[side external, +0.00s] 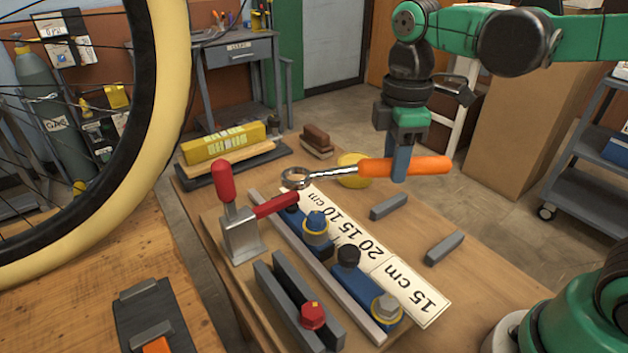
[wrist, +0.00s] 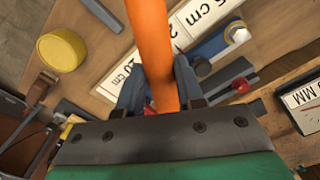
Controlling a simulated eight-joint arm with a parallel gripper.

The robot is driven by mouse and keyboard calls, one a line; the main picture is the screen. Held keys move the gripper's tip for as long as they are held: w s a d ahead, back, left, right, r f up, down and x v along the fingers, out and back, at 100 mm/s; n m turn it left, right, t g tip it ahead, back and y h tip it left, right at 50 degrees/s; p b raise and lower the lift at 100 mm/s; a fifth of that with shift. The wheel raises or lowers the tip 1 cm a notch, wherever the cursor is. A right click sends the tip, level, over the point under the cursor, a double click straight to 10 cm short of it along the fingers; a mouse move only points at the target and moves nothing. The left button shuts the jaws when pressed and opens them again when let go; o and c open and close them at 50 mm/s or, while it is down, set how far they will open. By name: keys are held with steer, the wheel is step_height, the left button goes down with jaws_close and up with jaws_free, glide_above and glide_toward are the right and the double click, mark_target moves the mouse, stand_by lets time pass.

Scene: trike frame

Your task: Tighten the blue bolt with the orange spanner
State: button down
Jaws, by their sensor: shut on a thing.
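The orange spanner (side external: 425,166) is held in the air above the bench, its handle roughly level. Its silver ring end (side external: 296,178) points left, toward the clamp. My gripper (side external: 399,170) is shut on the orange handle. The wrist view shows the handle (wrist: 152,40) between both fingers (wrist: 158,88); the ring end is out of that view. The blue bolt (side external: 316,220) stands upright with a yellow collar on a blue block along the metal rail. In the side view the ring end appears above and left of the blue bolt, apart from it.
A red-handled toggle clamp (side external: 240,235) stands left of the bolts. A black bolt (side external: 348,256), a silver bolt (side external: 387,305) and a red bolt (side external: 313,315) stand nearby. A length-marked strip (side external: 375,255) and grey bars (side external: 444,248) lie to the right. A yellow round container (side external: 354,178) sits behind the spanner.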

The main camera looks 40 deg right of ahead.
steer(key=w+d+n, duration=0.4)
steer(key=n, duration=0.1)
steer(key=shift+w+f, duration=0.25)
steer(key=shift+f, duration=0.05)
steer(key=shift+d+f, duration=0.1)
steer(key=shift+f, duration=3.6)
steer(key=c, duration=1.2)
jaws_free()
jaws_close()
